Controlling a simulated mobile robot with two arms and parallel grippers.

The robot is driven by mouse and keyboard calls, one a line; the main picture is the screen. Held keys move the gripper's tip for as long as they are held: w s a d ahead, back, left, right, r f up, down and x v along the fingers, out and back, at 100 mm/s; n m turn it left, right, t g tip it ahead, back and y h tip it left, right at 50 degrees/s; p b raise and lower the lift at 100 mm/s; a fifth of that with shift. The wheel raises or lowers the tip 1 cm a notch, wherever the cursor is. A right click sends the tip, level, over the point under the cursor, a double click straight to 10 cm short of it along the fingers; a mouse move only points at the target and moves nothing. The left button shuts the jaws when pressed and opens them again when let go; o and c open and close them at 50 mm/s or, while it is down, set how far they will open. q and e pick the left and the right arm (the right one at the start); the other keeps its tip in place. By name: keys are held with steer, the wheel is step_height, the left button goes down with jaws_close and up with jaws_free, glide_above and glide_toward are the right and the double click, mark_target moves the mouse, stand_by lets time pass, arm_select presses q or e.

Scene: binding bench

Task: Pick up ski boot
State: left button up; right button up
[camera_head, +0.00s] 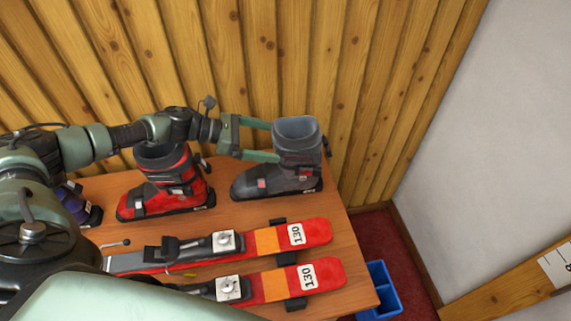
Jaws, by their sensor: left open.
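A grey ski boot (262,183) stands upright at the back right of the wooden bench, its toe to the left and its cuff to the right. My left gripper (275,143) reaches in from the left, above the boot's toe. Its two green fingers are open, with their tips at the left side of the cuff. The tips partly meet the cuff's outline, and I cannot tell whether they touch it. A red ski boot (170,197) stands to the left, below my left arm. My right gripper is not in view.
Two red and orange skis (318,232) with bindings lie along the front of the bench (222,215). A dark blue boot (88,212) is partly hidden by my arm. A wood plank wall stands close behind. A blue crate (383,287) is on the floor at right.

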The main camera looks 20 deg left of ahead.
arm_select(q)
steer(key=p+x, duration=0.2)
steer(key=x, duration=0.3)
steer(key=shift+w+d+f, duration=0.1)
steer(key=shift+w, duration=0.2)
steer(key=shift+w+d+f, duration=0.15)
steer(key=shift+d+f, duration=0.05)
steer(key=shift+a, duration=0.1)
steer(key=c, duration=1.8)
steer(key=shift+o, duration=0.2)
steer(key=shift+r, duration=0.25)
